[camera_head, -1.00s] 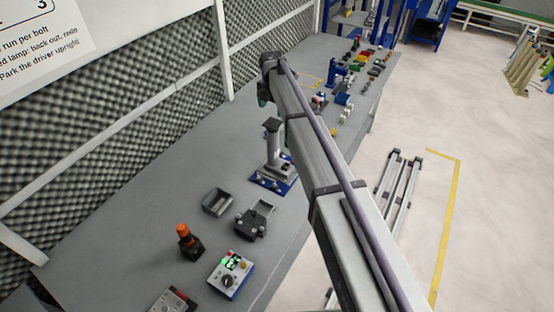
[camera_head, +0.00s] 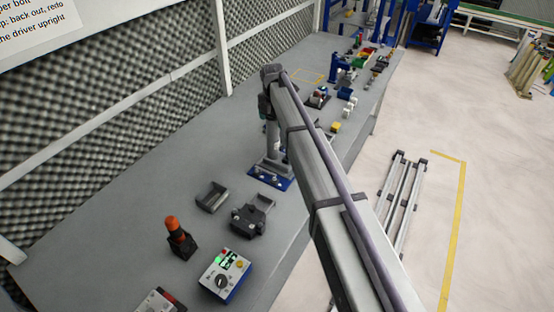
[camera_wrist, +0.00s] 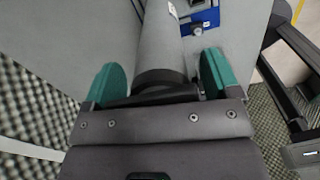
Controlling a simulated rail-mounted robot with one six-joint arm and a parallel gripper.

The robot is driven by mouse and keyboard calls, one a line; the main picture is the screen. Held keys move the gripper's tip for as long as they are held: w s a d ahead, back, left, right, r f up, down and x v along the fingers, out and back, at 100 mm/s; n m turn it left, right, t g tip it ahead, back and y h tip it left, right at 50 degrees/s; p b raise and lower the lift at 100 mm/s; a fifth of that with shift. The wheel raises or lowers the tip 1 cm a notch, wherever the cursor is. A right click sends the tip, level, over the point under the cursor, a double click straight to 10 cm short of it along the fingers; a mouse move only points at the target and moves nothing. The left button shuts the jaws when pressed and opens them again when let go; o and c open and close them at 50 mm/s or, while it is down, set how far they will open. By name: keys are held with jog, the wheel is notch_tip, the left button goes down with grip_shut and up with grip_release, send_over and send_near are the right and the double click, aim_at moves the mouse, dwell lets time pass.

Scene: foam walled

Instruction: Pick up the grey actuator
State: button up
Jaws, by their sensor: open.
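A grey upright cylinder, which looks like the actuator (camera_head: 272,142), stands on a blue base plate (camera_head: 270,177) on the bench. Its upper end is hidden behind my arm in the head view. In the wrist view the grey cylinder (camera_wrist: 168,42) with a dark collar lies between the two green fingers of my gripper (camera_wrist: 160,68). The fingers are open, one on each side, with gaps visible. I cannot tell whether either one touches it. In the head view my gripper (camera_head: 265,108) is small and partly hidden at the arm's far end.
Several small parts crowd the far end. A foam wall (camera_head: 120,130) borders the left.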

jog(key=shift+r, duration=0.2)
jog(key=shift+c, duration=0.4)
grip_shut()
